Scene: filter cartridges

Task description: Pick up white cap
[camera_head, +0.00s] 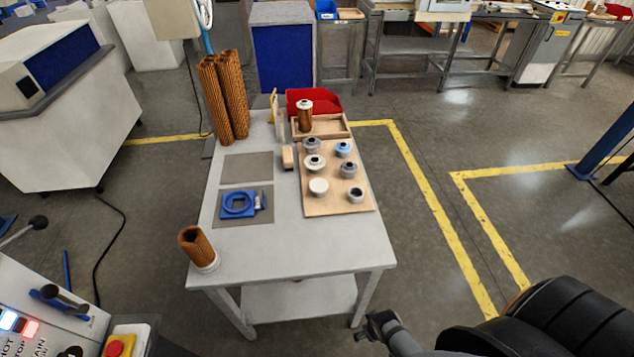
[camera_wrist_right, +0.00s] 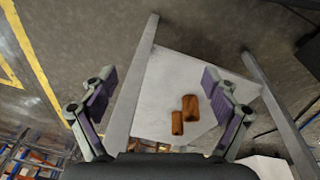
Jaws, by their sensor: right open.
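Several grey, blue and cream caps with dark centres share the board, including a cream one (camera_head: 314,163) behind the plain white cap. A brown cartridge (camera_head: 305,121) with a white top stands in a wooden tray behind the board. My right gripper (camera_head: 376,326) is low, beyond the table's front right corner and well apart from the caps. In the right wrist view its two fingers (camera_wrist_right: 160,97) are spread wide with nothing between them. My left gripper is out of view.
A pleated brown cartridge (camera_head: 196,246) stands in a white ring at the table's front left corner. A blue ring-shaped fixture (camera_head: 238,204) lies on a grey mat. The table's front is clear.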

